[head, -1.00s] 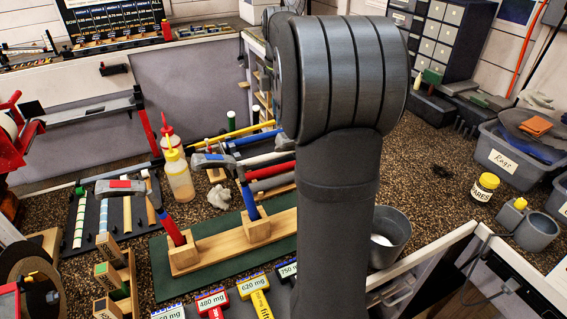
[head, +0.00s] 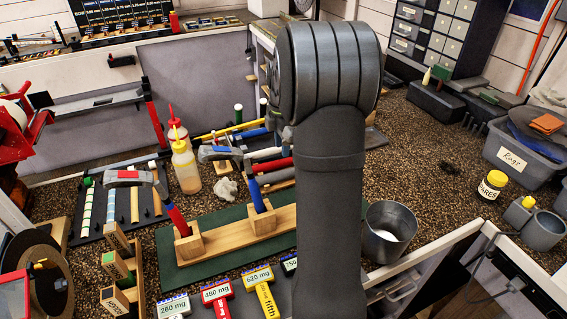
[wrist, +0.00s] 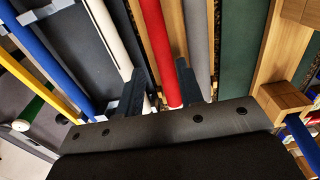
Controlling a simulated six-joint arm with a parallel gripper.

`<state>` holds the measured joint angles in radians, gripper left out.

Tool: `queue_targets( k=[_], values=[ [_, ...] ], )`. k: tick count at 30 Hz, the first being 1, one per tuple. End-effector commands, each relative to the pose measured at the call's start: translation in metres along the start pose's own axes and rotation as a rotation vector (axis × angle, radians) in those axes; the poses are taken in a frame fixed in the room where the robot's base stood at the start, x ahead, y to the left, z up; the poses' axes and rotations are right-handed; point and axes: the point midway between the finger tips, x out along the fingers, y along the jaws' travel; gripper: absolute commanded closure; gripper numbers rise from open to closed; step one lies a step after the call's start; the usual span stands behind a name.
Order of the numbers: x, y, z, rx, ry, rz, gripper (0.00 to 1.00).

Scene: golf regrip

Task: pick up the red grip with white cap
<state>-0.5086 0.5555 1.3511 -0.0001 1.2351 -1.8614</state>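The red grip (wrist: 155,40) lies among other grips in the wrist view, with its near end close to my gripper's body. It also shows in the head view (head: 272,166), partly behind the hammers and my arm. A white cap on it cannot be made out clearly. My gripper (wrist: 158,88) is open, with one dark finger on each side of the red grip. I cannot tell whether either finger touches it. In the head view my gripper is hidden behind my arm.
A white grip (wrist: 108,32) lies left of the red one and a grey grip (wrist: 196,40) lies close on its right. Blue and yellow grips lie farther left. Hammers stand in a wooden block (head: 241,234). A metal bucket (head: 388,232) stands to the right.

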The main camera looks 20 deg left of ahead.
Motion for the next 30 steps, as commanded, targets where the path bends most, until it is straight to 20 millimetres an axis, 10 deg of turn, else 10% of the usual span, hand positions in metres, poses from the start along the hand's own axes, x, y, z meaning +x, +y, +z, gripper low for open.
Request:
queue_targets(
  k=[20, 25, 30],
  values=[
    [0.052, -0.003, 0.003, 0.002, -0.001, 0.001, 0.66],
    [0.052, -0.003, 0.003, 0.002, -0.001, 0.001, 0.94],
    [0.052, -0.003, 0.003, 0.002, -0.001, 0.001, 0.94]
  ],
)
